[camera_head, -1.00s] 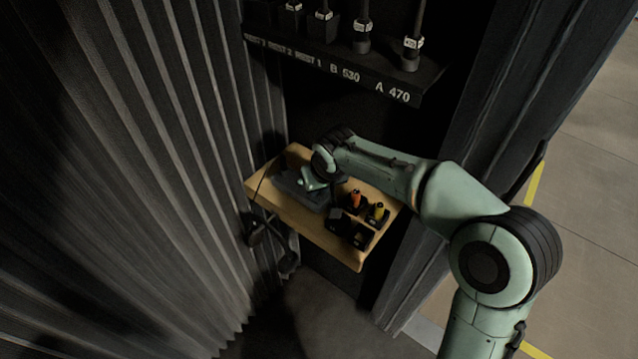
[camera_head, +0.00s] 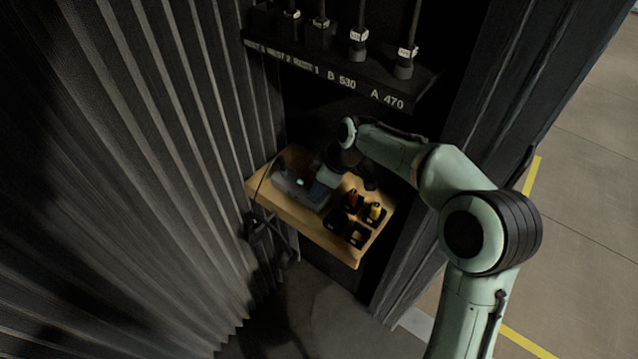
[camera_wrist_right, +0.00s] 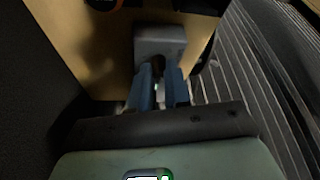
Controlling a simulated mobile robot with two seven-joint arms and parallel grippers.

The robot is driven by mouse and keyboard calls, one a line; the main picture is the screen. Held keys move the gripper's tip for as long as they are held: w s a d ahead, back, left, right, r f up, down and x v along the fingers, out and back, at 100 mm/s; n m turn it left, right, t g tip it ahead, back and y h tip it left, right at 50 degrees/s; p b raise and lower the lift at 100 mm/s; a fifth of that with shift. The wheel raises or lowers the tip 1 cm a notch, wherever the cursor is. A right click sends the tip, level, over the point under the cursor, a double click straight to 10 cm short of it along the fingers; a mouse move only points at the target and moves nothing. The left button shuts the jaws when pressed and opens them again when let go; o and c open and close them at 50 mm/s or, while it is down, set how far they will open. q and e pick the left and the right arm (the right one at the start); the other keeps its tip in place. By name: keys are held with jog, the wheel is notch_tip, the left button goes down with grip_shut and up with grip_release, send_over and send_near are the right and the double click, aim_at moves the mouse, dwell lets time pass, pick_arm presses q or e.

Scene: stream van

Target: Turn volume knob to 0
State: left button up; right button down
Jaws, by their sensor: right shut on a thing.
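A grey device (camera_head: 299,192) with a small lit screen sits on the wooden shelf (camera_head: 318,228), towards its back left. My right gripper (camera_head: 326,178) is at the device's right side in the head view. In the right wrist view, its two bluish fingers (camera_wrist_right: 159,88) reach to the device (camera_wrist_right: 160,40) and are shut on a small dark part between them, seemingly the volume knob (camera_wrist_right: 158,66). The fingers and shadow hide most of the knob, and its setting cannot be read. My left gripper is not in view.
A black divided tray (camera_head: 340,224) with red and yellow items stands on the shelf, right of the device. A dark rack (camera_head: 340,78) with several labelled handhelds hangs above. A ribbed wall (camera_head: 150,150) is close on the left.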

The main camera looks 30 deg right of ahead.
jog(key=shift+n, duration=0.6)
jog(key=shift+g, duration=0.3)
jog(key=c, duration=1.1)
grip_release()
